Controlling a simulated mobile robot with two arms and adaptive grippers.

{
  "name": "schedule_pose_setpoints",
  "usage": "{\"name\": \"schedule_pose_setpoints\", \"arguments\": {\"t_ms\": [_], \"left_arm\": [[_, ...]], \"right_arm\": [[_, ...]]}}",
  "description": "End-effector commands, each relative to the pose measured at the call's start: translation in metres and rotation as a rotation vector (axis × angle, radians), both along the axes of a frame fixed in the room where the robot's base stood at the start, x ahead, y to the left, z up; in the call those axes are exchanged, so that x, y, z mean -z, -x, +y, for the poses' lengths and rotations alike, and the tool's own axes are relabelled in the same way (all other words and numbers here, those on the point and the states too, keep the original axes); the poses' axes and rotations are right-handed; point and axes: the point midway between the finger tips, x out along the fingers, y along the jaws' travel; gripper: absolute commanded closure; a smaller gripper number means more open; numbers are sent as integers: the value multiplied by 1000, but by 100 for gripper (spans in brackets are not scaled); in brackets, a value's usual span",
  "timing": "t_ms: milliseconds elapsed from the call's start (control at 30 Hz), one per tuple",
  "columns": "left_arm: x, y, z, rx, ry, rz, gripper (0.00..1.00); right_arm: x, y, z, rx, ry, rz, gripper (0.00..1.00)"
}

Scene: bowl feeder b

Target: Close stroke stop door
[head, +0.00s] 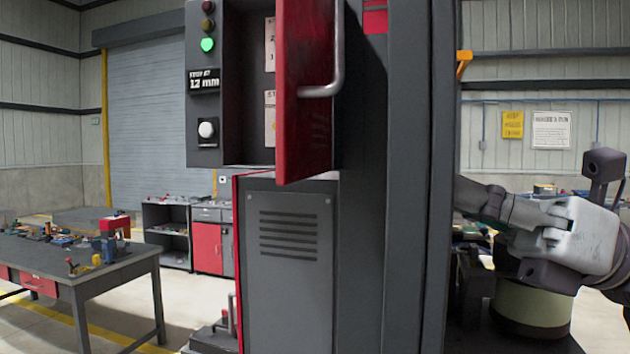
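The red stroke stop door (300,95) stands open on the upper cabinet of the machine, swung out toward me. A pale bar handle (337,60) is on its right side. The open dark cabinet (244,90) shows to the left of the door, with white paper sheets inside. My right arm comes in from the right, and my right gripper (480,200) is at the right of the machine's column, well apart from the door. Its fingertips are not clear, so I cannot tell whether it is open. My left gripper is not in view.
A tall dark column (410,180) stands between the door and my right arm. A grey vented lower cabinet (287,260) is below the door. A workbench with tools (130,268) stands at the left.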

Motion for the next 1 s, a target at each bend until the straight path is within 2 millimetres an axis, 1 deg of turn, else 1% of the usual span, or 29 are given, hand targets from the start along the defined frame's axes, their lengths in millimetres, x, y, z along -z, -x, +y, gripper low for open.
{"name": "schedule_pose_setpoints", "arguments": {"t_ms": [33,100,200,300,400,467,567,800,1000], "left_arm": [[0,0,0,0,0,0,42],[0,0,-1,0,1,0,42],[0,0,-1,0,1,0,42],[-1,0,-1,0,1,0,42],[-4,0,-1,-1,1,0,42],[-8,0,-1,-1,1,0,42],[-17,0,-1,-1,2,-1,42],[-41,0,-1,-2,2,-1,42],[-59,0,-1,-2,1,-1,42]], "right_arm": [[-6,5,-1,55,108,-75,100],[-6,7,-5,126,234,-142,100],[-7,7,-13,203,352,-196,100],[-7,6,-17,240,405,-215,100],[-8,4,-11,247,417,-218,100],[-9,3,-4,242,416,-218,100],[-10,-1,13,240,416,-217,100],[-11,-14,64,237,414,-218,100],[-11,-23,98,239,413,-216,100]]}}
